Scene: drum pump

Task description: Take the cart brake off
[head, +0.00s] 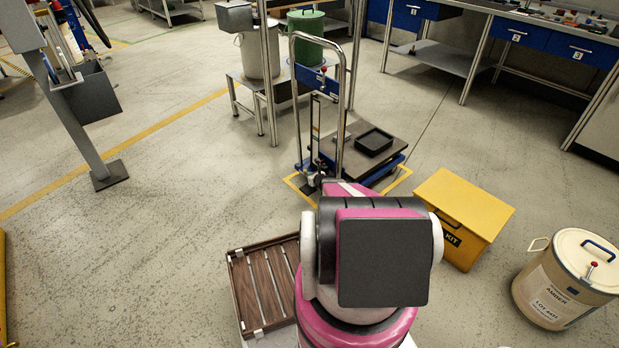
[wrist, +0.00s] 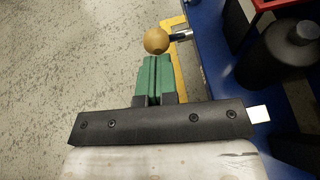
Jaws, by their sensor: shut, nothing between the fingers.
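The cart (head: 333,80) stands ahead in the head view, with a tall bent-tube handle, a blue frame and a low dark platform. In the wrist view its blue side (wrist: 210,50) runs along the right. A tan ball knob (wrist: 157,40) on a short metal rod (wrist: 182,35) sticks out from that side, and looks like the brake lever. My gripper (wrist: 157,62) has its green fingers shut and empty, with the tips right at the ball's near side. I cannot tell whether they touch it. In the head view my arm hides the gripper.
A black tray (head: 374,141) lies on the cart platform. A yellow kit box (head: 463,212) and a cream drum (head: 562,280) stand to the right. A slatted wooden rack (head: 240,290) is close on the left. Yellow floor marking surrounds the cart. Open floor lies left.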

